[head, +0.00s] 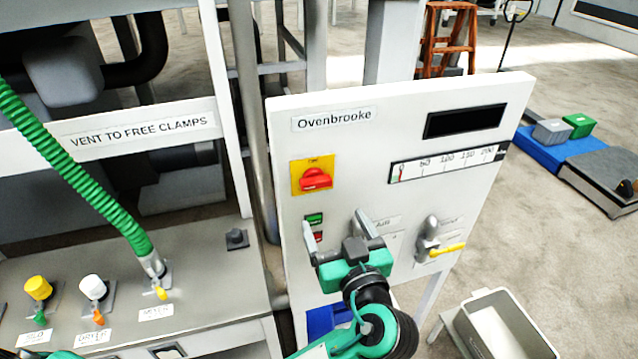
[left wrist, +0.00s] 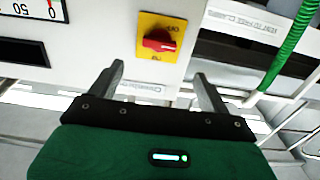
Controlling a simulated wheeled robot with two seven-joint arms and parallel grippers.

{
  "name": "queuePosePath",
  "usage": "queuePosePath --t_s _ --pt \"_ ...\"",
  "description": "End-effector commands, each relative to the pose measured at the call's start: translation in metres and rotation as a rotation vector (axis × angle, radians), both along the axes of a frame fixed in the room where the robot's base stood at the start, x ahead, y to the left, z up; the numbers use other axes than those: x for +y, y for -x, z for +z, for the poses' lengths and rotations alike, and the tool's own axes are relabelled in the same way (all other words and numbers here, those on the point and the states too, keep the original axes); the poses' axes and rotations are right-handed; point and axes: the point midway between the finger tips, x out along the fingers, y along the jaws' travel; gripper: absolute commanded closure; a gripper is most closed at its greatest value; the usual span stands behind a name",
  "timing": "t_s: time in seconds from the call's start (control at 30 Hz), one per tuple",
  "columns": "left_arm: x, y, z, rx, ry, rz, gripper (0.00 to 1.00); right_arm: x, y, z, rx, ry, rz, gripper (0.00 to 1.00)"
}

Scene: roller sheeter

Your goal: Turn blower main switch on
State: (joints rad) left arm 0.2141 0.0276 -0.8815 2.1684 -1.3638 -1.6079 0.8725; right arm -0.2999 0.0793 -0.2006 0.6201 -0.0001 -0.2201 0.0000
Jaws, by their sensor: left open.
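A red rotary switch (head: 315,179) sits on a yellow plate (head: 314,162) on the white Ovenbrooke panel (head: 370,150). Its handle lies roughly level across the plate. The switch also shows in the left wrist view (left wrist: 159,40), upside down, beyond and between the two fingers. My left gripper (head: 338,230) is open and empty in front of the panel, below the switch, apart from it. Its spread fingers also show in the left wrist view (left wrist: 158,88). My right gripper is not seen.
Green and red push buttons (head: 315,227) sit just below the switch, beside a finger. A lever valve with a yellow handle (head: 440,248) is at the right. A green hose (head: 85,180) joins the bench at left. A pale bin (head: 505,325) stands at lower right.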

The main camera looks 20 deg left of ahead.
Motion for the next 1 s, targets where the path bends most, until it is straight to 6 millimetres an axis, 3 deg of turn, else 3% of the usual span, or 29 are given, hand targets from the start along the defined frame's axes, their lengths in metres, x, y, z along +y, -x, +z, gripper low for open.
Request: queuePosePath --t_s 0.03,0.2,0.5,0.97,1.0 --pt "0.007 -0.009 0.007 -0.001 -0.007 0.002 0.2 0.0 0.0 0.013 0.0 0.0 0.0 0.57" --pt "0.027 -0.039 0.007 0.0 -0.009 0.001 0.2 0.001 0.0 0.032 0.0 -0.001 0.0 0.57" --pt "0.052 -0.077 0.003 0.002 -0.006 -0.001 0.2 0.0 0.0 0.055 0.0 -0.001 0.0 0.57" --pt "0.058 -0.087 0.0 0.002 -0.002 -0.001 0.2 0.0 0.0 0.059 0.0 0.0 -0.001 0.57" --pt "0.058 -0.087 0.0 0.002 -0.002 -0.001 0.26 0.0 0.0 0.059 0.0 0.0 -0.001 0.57"
